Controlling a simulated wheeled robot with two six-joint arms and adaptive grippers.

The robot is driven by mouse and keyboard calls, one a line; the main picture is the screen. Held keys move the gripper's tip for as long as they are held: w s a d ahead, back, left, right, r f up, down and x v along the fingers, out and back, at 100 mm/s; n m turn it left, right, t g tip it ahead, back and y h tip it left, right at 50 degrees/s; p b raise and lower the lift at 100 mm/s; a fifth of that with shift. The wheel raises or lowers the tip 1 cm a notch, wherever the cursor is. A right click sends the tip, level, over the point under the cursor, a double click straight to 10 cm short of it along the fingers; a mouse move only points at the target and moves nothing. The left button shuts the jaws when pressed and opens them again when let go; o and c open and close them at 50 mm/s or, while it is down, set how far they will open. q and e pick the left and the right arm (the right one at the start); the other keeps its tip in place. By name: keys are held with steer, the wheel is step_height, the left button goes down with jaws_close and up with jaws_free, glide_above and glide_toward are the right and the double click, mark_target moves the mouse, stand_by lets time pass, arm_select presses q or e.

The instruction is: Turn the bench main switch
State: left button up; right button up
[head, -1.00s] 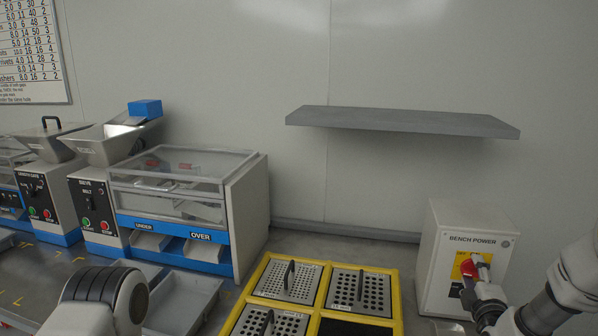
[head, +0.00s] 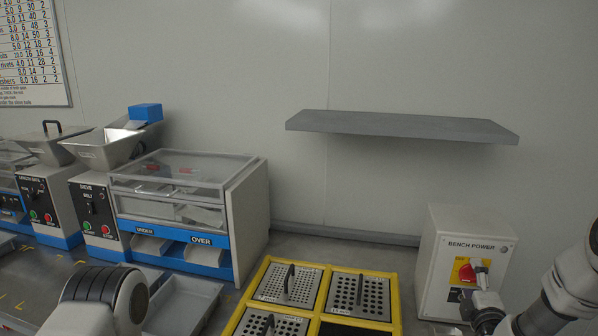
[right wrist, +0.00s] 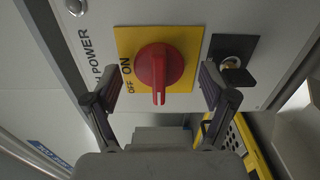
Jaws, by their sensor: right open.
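The bench main switch is a red rotary knob (right wrist: 157,66) on a yellow plate (right wrist: 190,40) lettered ON and OFF. Its handle points to the bottom of the right wrist view. It sits on the front of the white BENCH POWER box (head: 440,265), where the red knob (head: 467,272) is partly covered by my right gripper (head: 479,272). In the right wrist view my right gripper (right wrist: 159,88) is open, one finger on each side of the knob, with gaps showing. Contact is not visible. My left gripper is not in view.
A black plate with a keyed or latch-like part (right wrist: 232,66) is beside the switch. A yellow-framed tray (head: 395,300) with perforated blocks is left of the box. A grey shelf (head: 400,124) is above. Sieve machines (head: 240,215) and a grey bin (head: 190,305) stand to the left.

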steer(key=p+v, duration=0.1)
steer(key=v, duration=0.6)
steer(key=shift+s+p, duration=0.25)
steer(key=shift+p, duration=0.15)
